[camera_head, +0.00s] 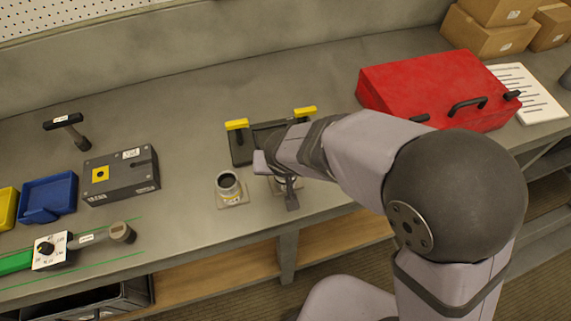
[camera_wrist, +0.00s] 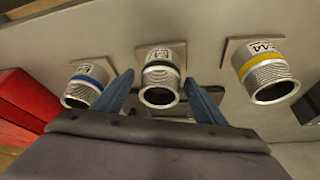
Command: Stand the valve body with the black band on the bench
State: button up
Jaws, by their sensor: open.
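The valve body with the black band (camera_wrist: 160,78) sits on a square pale plate in the middle of the wrist view, its threaded open end facing the camera. My gripper (camera_wrist: 159,84) is open, with one blue finger on each side of it; I cannot tell whether they touch it. A valve body with a blue band (camera_wrist: 88,85) is at left and one with a yellow band (camera_wrist: 264,72) at right. In the head view the yellow-banded body (camera_head: 229,187) stands upright on the bench (camera_head: 190,220). My gripper and arm mostly hide the others there.
A dark fixture with yellow-topped handles (camera_head: 237,125) stands just behind. A grey box (camera_head: 120,175), blue bin (camera_head: 48,197) and dial tool (camera_head: 48,249) are at left. A red toolbox (camera_head: 430,85) is at right. Bare bench lies between the grey box and the yellow-banded body.

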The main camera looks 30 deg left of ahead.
jog(key=b+v, duration=0.1)
jog(key=v, duration=1.1)
jog(key=shift+d, duration=0.1)
jog(key=w+d+f+m+g+h, duration=0.15)
jog(key=d+f, duration=0.25)
jog(key=d, duration=0.8)
jog(key=w+d+f+m+g+h, duration=0.1)
jog(key=w+d+f+m, duration=0.15)
jog(key=d, duration=0.95)
jog(key=s+d+f+m+g, duration=0.1)
jog(key=s+d+f, duration=0.2)
jog(key=s+d, duration=0.2)
jog(key=d, duration=0.3)
jog(key=shift+s+d+f+g, duration=0.15)
jog(key=shift+d+f+g, duration=0.2)
jog(key=shift+f, duration=0.05)
